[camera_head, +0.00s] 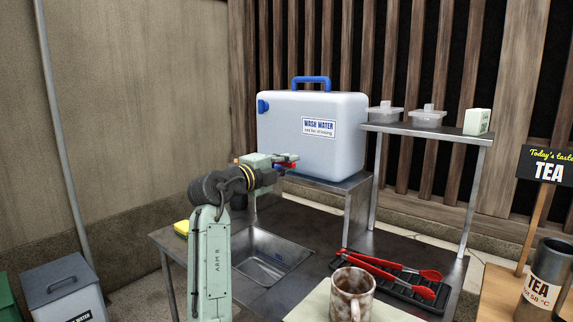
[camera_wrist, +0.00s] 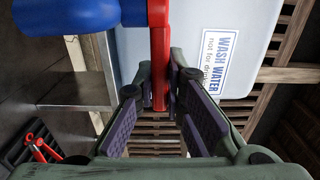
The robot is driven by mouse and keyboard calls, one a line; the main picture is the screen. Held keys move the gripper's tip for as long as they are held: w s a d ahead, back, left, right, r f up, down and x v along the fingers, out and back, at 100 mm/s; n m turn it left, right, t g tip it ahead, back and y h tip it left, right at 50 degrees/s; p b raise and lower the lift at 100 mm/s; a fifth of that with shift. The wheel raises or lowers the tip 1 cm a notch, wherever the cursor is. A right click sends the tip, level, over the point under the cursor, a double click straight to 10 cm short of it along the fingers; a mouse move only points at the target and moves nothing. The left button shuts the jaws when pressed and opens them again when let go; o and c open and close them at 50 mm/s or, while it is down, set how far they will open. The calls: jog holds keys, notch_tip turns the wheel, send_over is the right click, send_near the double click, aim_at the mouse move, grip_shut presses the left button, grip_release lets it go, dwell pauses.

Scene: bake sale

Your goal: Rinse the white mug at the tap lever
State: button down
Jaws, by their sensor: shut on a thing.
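The white mug (camera_head: 352,292), blotched with brown stains, stands upright on a pale board (camera_head: 310,306) at the bottom centre of the head view. The red tap lever (camera_wrist: 158,55) shows in the wrist view beside a blue tap body (camera_wrist: 70,15), in front of the wash water container (camera_head: 312,135). My gripper (camera_head: 288,160) is at the container's lower front, far from the mug. In the wrist view, my gripper's fingertips (camera_wrist: 163,80) are closed around the red lever. In the head view my arm and gripper mostly hide the tap.
A metal sink basin (camera_head: 268,256) lies below my gripper. Red tongs (camera_head: 390,266) lie on a black rack right of it. A yellow sponge (camera_head: 182,228) sits at the counter's left. A raised shelf (camera_head: 430,130) holds clear tubs. A tea flask (camera_head: 545,280) stands far right.

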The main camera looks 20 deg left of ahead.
jog(key=shift+s+a+m+g+h, duration=0.2)
jog(key=shift+s+m+g+h, duration=0.15)
jog(key=shift+m+h, duration=0.35)
jog(key=shift+s+a+m+g+h+p, duration=0.15)
jog(key=shift+s+m+g+h+p, duration=0.15)
jog(key=shift+m+g+h, duration=0.65)
jog(key=shift+s+a+m+g+h+p, duration=0.15)
jog(key=shift+s+m+g+h, duration=0.3)
jog(key=shift+h, duration=0.8)
jog(key=shift+w, duration=0.15)
jog(key=c, duration=1.6)
grip_release()
jog(key=shift+c, duration=0.2)
